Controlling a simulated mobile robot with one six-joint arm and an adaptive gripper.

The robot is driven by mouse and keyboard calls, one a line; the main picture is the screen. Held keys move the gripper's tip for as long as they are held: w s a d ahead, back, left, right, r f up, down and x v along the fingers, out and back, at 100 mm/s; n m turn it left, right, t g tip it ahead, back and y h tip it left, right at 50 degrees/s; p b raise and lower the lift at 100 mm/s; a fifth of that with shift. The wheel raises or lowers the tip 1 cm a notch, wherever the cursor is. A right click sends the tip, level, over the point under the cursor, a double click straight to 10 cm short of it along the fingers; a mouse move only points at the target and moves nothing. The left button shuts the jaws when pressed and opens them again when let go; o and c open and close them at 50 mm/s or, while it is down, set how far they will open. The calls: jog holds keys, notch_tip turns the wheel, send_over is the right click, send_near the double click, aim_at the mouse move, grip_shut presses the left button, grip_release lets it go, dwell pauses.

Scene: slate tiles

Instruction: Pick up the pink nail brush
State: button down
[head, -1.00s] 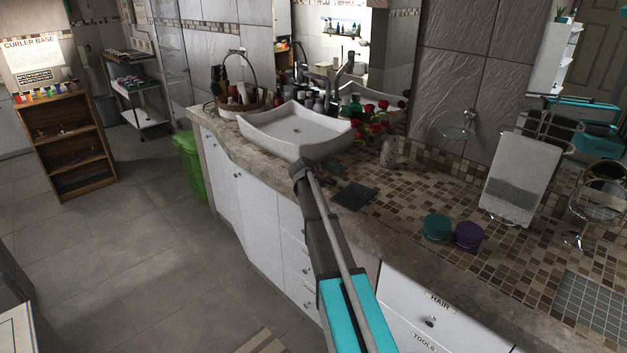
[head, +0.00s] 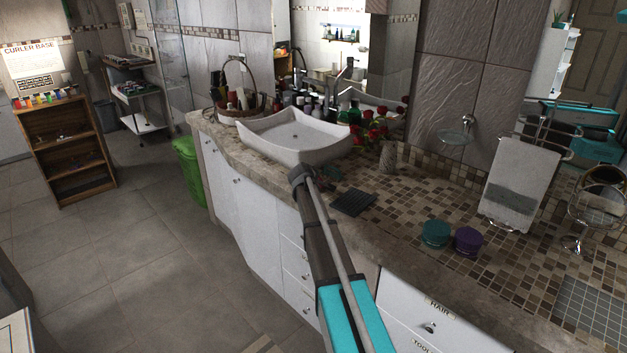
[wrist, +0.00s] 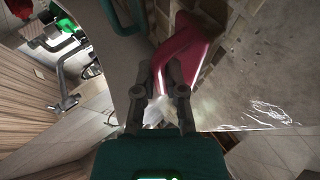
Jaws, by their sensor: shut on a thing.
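The pink nail brush (wrist: 186,48) shows in the wrist view, just beyond my fingertips, with pale bristles near its lower end. My gripper (wrist: 166,78) is shut on it, the two dark fingers close together at its left side. The brush lies over or against the tiled counter edge in that view; I cannot tell whether it touches the surface. In the head view my arm reaches toward the counter by the sink, and the brush cannot be made out there.
A white sink (head: 293,136) stands on the counter, with red flowers (head: 376,130) at its right. A dark mat (head: 353,202), a teal jar (head: 435,234) and a purple jar (head: 467,240) sit nearby.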

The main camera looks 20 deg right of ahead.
jog(key=shift+r+p, duration=1.4)
jog(key=shift+r, duration=0.1)
jog(key=s+d+r+p, duration=0.1)
jog(key=s+r+p, duration=0.9)
jog(key=s, duration=0.4)
jog(key=shift+f, duration=0.1)
